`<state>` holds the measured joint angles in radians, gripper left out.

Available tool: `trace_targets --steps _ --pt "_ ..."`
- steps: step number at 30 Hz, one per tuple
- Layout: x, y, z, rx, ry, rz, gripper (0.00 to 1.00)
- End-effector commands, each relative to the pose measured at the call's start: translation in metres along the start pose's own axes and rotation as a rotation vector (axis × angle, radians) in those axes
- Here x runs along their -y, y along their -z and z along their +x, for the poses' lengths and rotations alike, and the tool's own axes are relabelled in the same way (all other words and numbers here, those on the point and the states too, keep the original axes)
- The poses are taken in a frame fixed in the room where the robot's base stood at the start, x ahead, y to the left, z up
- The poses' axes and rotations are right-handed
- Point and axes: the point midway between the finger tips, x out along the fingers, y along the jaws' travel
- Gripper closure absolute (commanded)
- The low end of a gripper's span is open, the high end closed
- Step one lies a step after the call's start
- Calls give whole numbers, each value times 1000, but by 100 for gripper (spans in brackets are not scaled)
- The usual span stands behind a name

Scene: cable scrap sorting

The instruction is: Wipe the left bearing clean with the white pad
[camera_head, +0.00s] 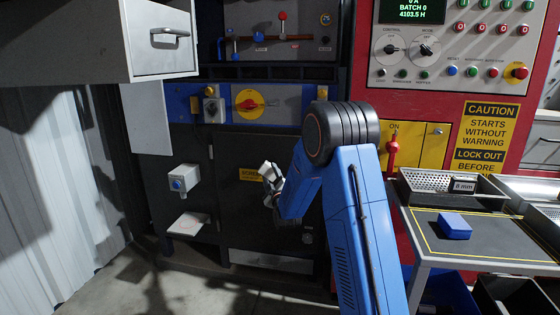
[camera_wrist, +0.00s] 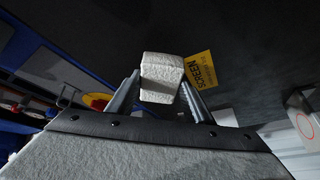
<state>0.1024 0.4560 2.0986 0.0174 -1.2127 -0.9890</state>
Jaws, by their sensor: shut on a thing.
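My gripper (camera_head: 272,178) is shut on the white pad (camera_head: 267,168) and holds it in the air in front of the dark cabinet door. In the wrist view the pad (camera_wrist: 161,72) is a pale, rough block between the two fingers. No part is clearly labelled as the left bearing. A light grey housing with a blue round face (camera_head: 178,184) juts from the dark front, to the left of my gripper and apart from it. I cannot tell for sure whether it is the bearing.
A small white shelf (camera_head: 188,224) with a faint red ring sits below the housing. A blue panel with a red-and-yellow switch (camera_head: 249,103) lies above. A grey drawer cabinet (camera_head: 160,40) overhangs at upper left. A table (camera_head: 425,240) with a blue block (camera_head: 455,226) stands right.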

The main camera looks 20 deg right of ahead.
Motion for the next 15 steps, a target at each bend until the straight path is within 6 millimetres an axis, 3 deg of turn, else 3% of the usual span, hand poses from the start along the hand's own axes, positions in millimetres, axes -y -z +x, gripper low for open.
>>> trace_targets --steps 1,6,15 --pt "18 -3 0 -3 4 11 72" --pt "68 -9 0 -15 -6 57 72" --pt "141 -3 5 -19 -44 147 72"
